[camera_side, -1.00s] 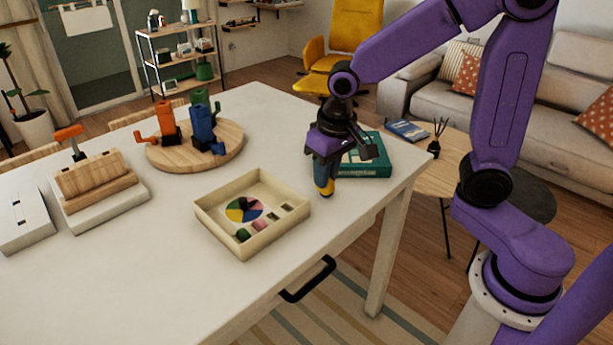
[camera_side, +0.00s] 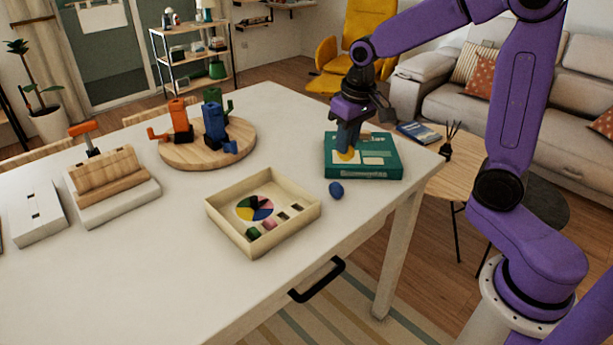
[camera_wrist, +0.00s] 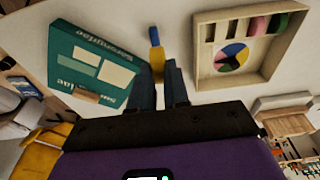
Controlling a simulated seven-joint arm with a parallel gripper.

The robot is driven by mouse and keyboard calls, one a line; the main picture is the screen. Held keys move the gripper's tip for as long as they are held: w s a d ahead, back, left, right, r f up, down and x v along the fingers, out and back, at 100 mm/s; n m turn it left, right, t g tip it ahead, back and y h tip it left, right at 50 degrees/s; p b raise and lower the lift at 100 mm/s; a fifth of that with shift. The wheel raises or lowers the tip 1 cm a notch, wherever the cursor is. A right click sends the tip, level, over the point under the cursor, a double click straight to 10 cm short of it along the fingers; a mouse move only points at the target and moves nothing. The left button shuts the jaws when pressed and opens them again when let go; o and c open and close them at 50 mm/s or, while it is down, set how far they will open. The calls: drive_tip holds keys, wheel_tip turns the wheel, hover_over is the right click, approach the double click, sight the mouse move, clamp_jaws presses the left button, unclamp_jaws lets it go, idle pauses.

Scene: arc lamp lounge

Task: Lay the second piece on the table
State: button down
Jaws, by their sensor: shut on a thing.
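My gripper (camera_side: 347,143) is shut on a yellow piece (camera_side: 346,156), raised above the table. In the side view they overlap the teal box. The yellow piece also shows between the fingertips in the wrist view (camera_wrist: 157,62). A small blue rounded piece (camera_side: 336,189) lies on the white table (camera_side: 150,262), between the tray and the teal box. In the wrist view the blue piece (camera_wrist: 154,35) appears just beyond the yellow one. The fingers hide part of the yellow piece.
A pale tray (camera_side: 216,217) with a coloured disc and small blocks stands left of the blue piece. A teal box (camera_side: 385,172) lies at the table's right edge. A round wooden board (camera_side: 185,158) bears orange, blue and green figures. The front left table is clear.

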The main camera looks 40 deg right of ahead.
drive_tip(key=w+f, duration=0.3)
drive_tip(key=w, duration=0.1)
drive_tip(key=w+d+f, duration=0.1)
drive_tip(key=w+f, duration=0.2)
drive_tip(key=w, duration=0.2)
drive_tip(key=w+f, duration=0.3)
drive_tip(key=w, duration=0.2)
drive_tip(key=shift+w+d+f, duration=0.1)
drive_tip(key=shift+d+f, duration=0.05)
drive_tip(key=shift+w+f, duration=0.25)
drive_tip(key=shift+f, duration=0.05)
drive_tip(key=shift+w+f, duration=0.1)
drive_tip(key=shift+f, duration=1.5)
drive_tip(key=shift+f, duration=0.2)
drive_tip(key=c, duration=1.1)
unclamp_jaws()
drive_tip(key=shift+r, duration=0.1)
wheel_tip(320, 180, up, 12)
drive_tip(key=s, duration=0.2)
